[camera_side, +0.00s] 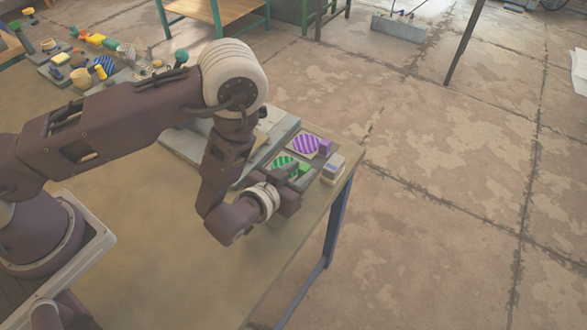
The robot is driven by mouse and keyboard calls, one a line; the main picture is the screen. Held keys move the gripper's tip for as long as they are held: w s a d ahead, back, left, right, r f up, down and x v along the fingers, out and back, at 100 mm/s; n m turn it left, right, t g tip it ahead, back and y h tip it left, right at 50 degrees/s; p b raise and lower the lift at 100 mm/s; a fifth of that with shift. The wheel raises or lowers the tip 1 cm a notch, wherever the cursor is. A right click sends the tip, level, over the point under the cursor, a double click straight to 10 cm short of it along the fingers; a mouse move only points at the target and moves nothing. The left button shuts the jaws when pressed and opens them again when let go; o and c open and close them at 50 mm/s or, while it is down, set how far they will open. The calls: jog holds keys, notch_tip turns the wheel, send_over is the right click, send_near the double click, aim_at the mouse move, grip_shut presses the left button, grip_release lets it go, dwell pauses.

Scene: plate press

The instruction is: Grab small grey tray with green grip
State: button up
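The small grey tray with a green grip (304,169) lies near the table's right edge. A green-striped round plate (283,165) sits on it. My gripper (292,187) is low over the table, close in front of the green grip. My wrist and gripper partly hide this tray. The fingers are small and dark, so I cannot tell whether they are open or shut, or touching the grip.
A similar tray with a purple grip (325,146) and a purple-striped plate (305,145) lies just behind. A grey block (333,166) stands to the right by the table edge. A grey press base (268,138) is at left, partly behind my arm. The front tabletop (170,240) is clear.

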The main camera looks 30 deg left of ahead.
jog(key=shift+x, duration=0.75)
grip_shut()
jog(key=shift+r, duration=0.15)
